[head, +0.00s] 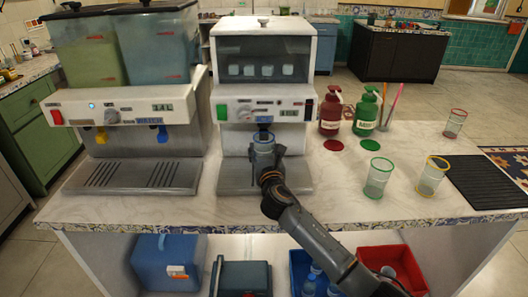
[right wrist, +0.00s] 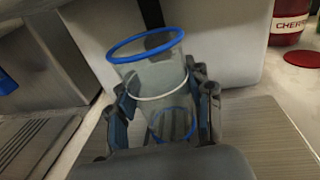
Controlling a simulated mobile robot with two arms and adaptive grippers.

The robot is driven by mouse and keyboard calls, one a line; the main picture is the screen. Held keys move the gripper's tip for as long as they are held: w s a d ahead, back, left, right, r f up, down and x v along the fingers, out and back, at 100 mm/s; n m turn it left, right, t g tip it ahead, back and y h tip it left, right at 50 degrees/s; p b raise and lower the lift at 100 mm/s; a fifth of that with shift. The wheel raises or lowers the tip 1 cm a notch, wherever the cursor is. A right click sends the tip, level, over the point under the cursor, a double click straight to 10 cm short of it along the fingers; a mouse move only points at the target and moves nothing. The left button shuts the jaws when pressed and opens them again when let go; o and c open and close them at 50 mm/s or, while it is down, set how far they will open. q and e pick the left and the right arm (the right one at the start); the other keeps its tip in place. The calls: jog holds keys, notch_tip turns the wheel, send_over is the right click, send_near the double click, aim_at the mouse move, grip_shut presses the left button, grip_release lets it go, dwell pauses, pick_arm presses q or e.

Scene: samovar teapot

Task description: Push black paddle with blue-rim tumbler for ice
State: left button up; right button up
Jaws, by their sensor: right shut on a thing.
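The blue-rim tumbler (head: 263,141) is at the front of the ice machine (head: 232,140), below its control panel. In the right wrist view the clear tumbler (right wrist: 150,78) is slightly tilted, with its blue rim up and a white band around its middle. My right gripper (head: 268,160) is shut around the tumbler, its fingers on both sides of it in the right wrist view (right wrist: 165,98). A dark upright strip, likely the black paddle (right wrist: 152,13), shows just behind the rim. Whether they touch is unclear. I see no ice in the tumbler. My left gripper is out of view.
A drink dispenser (head: 130,108) stands to the left. Red (head: 331,112) and green (head: 367,112) pump bottles stand to the right. Green-rim (head: 377,180), yellow-rim (head: 431,178) and red-rim (head: 455,124) tumblers are further right, near a black mat (head: 490,180).

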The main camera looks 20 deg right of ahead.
aim_at(263, 156)
jog(key=shift+w, duration=0.2)
jog(key=shift+s+a+p, duration=0.2)
jog(key=shift+s+p, duration=0.3)
jog(key=shift+s, duration=0.3)
jog(key=shift+s+a+p, duration=0.2)
jog(key=shift+s+p, duration=0.25)
jog(key=shift+s, duration=0.4)
jog(key=shift+s+a+p, duration=0.2)
jog(key=shift+s+p, duration=0.3)
jog(key=shift+s, duration=0.3)
jog(key=shift+s+a+r+p, duration=0.1)
jog(key=shift+s+a+p, duration=0.05)
jog(key=shift+s+p, duration=0.2)
jog(key=s+p, duration=0.1)
jog(key=s, duration=0.1)
jog(key=s+a+p, duration=0.1)
jog(key=s, duration=0.2)
jog(key=s+a+p, duration=0.1)
jog(key=s, duration=0.1)
jog(key=shift+s+a, duration=0.1)
jog(key=shift+s, duration=0.3)
jog(key=shift+s+a, duration=0.15)
jog(key=shift+s, duration=0.4)
